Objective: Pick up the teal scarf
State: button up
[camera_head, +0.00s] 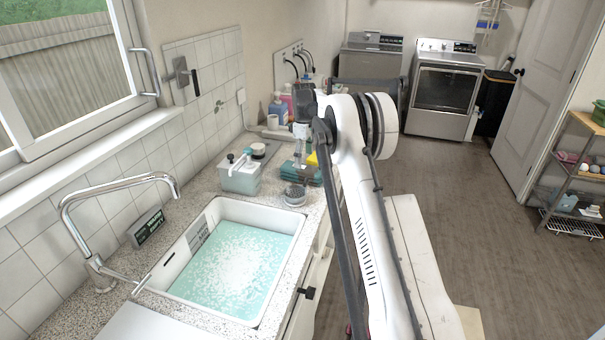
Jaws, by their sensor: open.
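A teal, cloth-like item (288,172) lies on the counter beyond the sink. It may be the teal scarf, but it is small and partly covered by my arm, so I cannot tell its full shape. My gripper (300,168) points down from the end of my arm, in front of the teal item in this view. Its jaws are open and appear empty. I cannot tell whether it touches the item.
A sink (232,262) with foamy water fills the near counter, with a chrome faucet (120,190) at left.

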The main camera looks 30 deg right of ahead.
aim_at(302, 169)
jog(key=shift+w+a+f+p, duration=0.1)
jog(key=shift+f+p, duration=0.15)
jog(key=shift+f, duration=1.15)
jog(key=shift+a+f+p, duration=0.1)
jog(key=shift+f+p, duration=0.15)
jog(key=shift+f, duration=1.1)
jog(key=c, duration=1.3)
jog(key=shift+c, duration=0.3)
